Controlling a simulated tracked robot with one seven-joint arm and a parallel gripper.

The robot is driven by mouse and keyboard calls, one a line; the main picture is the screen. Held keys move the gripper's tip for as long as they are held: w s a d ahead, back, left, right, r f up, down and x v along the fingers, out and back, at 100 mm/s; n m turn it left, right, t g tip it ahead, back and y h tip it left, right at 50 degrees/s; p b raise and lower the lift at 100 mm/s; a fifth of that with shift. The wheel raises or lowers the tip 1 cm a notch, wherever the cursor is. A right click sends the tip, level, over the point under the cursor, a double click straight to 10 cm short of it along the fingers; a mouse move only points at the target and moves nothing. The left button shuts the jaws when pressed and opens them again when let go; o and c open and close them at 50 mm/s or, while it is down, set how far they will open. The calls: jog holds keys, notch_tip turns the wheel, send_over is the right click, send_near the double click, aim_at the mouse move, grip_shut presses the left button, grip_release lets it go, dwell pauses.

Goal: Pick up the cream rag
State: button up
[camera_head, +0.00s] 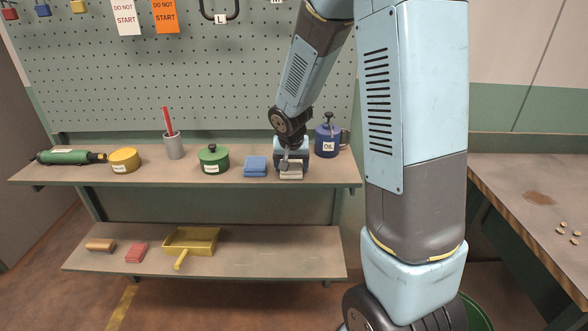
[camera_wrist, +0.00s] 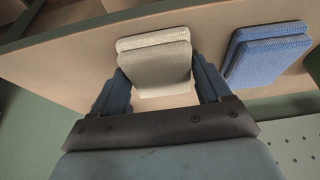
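The cream rag (camera_wrist: 155,62) is a folded, two-layer pad lying on the upper shelf. In the head view only its front part (camera_head: 291,175) shows below my gripper (camera_head: 291,160). In the wrist view my gripper (camera_wrist: 160,78) has its two dark fingers on either side of the rag, wide apart. Their tips come close to the rag's left and right edges. Whether they touch it is hard to see.
A folded blue rag (camera_head: 256,166) lies just left of the cream one. A blue oil can (camera_head: 328,140) stands close on the right. A green pot (camera_head: 213,160) is farther left. The pegboard (camera_head: 220,80) rises behind the upper shelf (camera_head: 210,179).

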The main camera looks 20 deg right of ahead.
aim_at(291, 165)
jog(key=c, duration=0.6)
jog(key=shift+r, duration=0.15)
jog(key=shift+r, duration=0.3)
notch_tip(291, 165, up, 3)
jog(key=shift+f, duration=0.15)
jog(key=s+r, duration=0.9)
jog(key=s, duration=0.5)
jog(key=shift+a+r, duration=0.15)
jog(key=shift+r, duration=0.1)
